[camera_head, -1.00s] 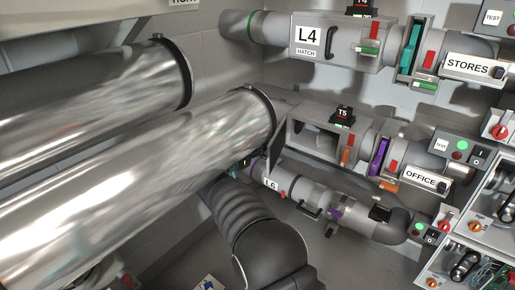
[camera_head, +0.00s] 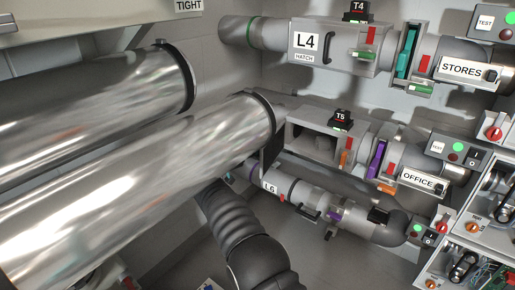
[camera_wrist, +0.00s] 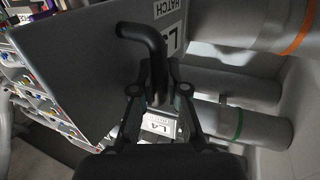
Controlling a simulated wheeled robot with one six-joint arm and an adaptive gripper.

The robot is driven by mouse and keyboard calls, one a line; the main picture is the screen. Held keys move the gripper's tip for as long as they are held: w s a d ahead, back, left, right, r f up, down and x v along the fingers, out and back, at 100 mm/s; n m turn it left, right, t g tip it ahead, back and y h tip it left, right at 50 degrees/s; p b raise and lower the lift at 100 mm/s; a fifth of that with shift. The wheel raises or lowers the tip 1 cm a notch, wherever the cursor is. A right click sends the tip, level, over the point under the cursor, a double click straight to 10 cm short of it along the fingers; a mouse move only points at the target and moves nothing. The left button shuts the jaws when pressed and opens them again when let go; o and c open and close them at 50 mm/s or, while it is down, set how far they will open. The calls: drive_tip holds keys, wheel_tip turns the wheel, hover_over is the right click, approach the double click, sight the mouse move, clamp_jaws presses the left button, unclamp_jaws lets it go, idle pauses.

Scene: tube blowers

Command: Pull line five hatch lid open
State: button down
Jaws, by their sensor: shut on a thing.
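The line five hatch box (camera_head: 312,137), under the black T5 tag, stands open at the front in the head view, and its dark inside shows. Its lid (camera_head: 272,146) is swung out to the left, seen nearly edge-on as a dark panel. In the wrist view the grey lid (camera_wrist: 75,65) fills the upper left, with a HATCH label and a partly hidden line label. My gripper (camera_wrist: 160,98) is shut on the lid's black bent handle (camera_wrist: 141,33). In the head view my gripper is not visible.
The L4 hatch box (camera_head: 340,45) is shut above, and the L6 pipe (camera_head: 312,200) runs below. Large shiny tubes (camera_head: 130,180) cover the left of the head view. Control boxes (camera_head: 460,150) stand at the right. A green-ringed pipe (camera_wrist: 255,128) lies near my gripper.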

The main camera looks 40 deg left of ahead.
drive_tip(key=shift+w+r, duration=0.1)
drive_tip(key=c, duration=1.2)
unclamp_jaws()
drive_tip(key=shift+s, duration=0.2)
drive_tip(key=shift+s+a, duration=0.1)
drive_tip(key=shift+s, duration=0.05)
drive_tip(key=v, duration=1.1)
drive_tip(key=shift+s, duration=0.2)
